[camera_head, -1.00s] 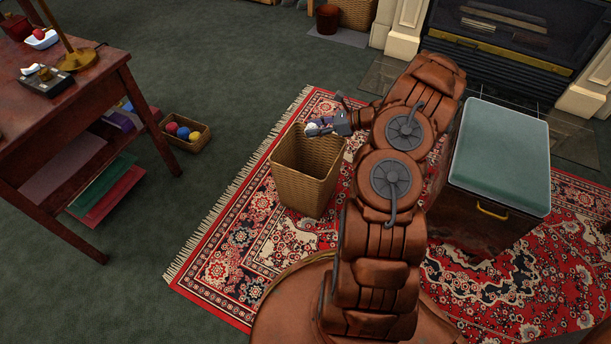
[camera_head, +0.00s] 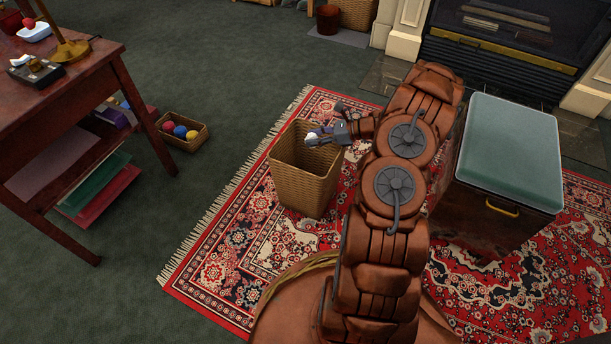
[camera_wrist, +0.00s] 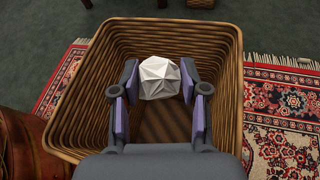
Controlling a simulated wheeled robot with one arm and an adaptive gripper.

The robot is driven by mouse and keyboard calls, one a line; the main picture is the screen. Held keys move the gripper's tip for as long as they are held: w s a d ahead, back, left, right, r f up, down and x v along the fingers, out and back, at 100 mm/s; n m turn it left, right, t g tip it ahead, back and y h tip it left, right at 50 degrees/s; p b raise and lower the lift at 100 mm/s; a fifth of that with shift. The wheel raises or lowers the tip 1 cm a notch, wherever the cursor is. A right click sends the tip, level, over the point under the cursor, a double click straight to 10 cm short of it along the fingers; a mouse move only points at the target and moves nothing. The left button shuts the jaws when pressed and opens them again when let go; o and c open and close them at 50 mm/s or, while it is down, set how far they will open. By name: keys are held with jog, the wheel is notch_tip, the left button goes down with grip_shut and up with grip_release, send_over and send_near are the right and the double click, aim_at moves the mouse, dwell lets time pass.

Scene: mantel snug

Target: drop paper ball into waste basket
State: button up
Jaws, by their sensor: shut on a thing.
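The white crumpled paper ball (camera_wrist: 159,78) is between the two fingers of my gripper (camera_wrist: 158,88), which is shut on it. In the wrist view the ball lies over the open mouth of the woven waste basket (camera_wrist: 68,118), inside the outline of its rim. In the head view the basket (camera_head: 300,185) stands upright on the rug. My gripper (camera_head: 318,137) is at the right part of its rim, with the ball (camera_head: 312,136) partly hidden by the fingers. How far the ball is above the basket floor is hard to tell.
A dark chest with a green padded top (camera_head: 508,150) stands right of my arm. A wooden desk (camera_head: 75,95) is at the left, with a small box of coloured balls (camera_head: 182,131) beside it. The fireplace (camera_head: 510,45) is behind. The patterned rug (camera_head: 215,255) is clear left of the basket.

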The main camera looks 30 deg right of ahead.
jog(key=o, duration=0.7)
jog(key=shift+o, duration=0.2)
jog(key=v, duration=1.2)
jog(key=shift+r, duration=0.2)
